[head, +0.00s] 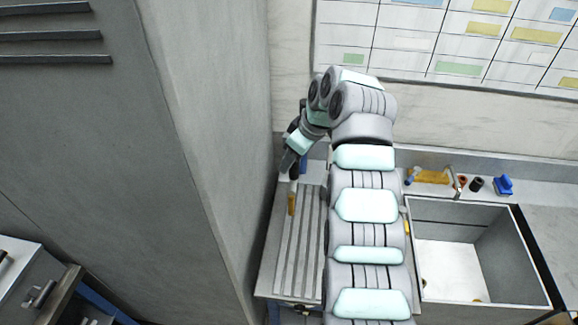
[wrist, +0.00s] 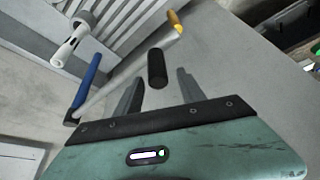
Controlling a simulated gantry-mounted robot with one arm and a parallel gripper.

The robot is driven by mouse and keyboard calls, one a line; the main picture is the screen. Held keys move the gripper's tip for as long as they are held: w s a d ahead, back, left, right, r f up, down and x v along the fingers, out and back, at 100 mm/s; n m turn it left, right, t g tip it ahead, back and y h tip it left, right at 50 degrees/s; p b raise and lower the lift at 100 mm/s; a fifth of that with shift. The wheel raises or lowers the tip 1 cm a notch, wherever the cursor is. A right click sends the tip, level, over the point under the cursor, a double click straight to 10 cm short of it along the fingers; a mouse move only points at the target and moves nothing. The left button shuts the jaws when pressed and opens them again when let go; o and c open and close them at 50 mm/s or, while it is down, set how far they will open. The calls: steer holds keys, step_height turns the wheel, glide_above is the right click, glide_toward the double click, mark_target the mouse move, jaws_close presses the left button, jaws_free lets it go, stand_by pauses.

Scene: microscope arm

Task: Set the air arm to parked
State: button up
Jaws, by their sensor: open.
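The arm fixture shows in the wrist view as a thin pale rod (wrist: 120,76) with a yellow-orange tip (wrist: 175,20). A blue bar (wrist: 87,82) stands beside the rod's other end. A short black cylinder (wrist: 157,70) lies in front of my gripper (wrist: 159,76), between its two spread fingers. Whether the fingers touch it cannot be told. In the head view my gripper (head: 287,162) is at the left end of the counter, just above a yellow-brown piece (head: 292,203). My arm hides part of this area.
A tall grey cabinet (head: 205,130) stands close to the left of my gripper. A ribbed drainboard (head: 300,250) lies below, with a sink (head: 480,245) to the right. A white nozzle-like fitting (wrist: 70,48) is near the blue bar. A wall chart (head: 450,40) hangs behind.

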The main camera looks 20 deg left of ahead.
steer(key=b+v, duration=0.1)
steer(key=v, duration=0.6)
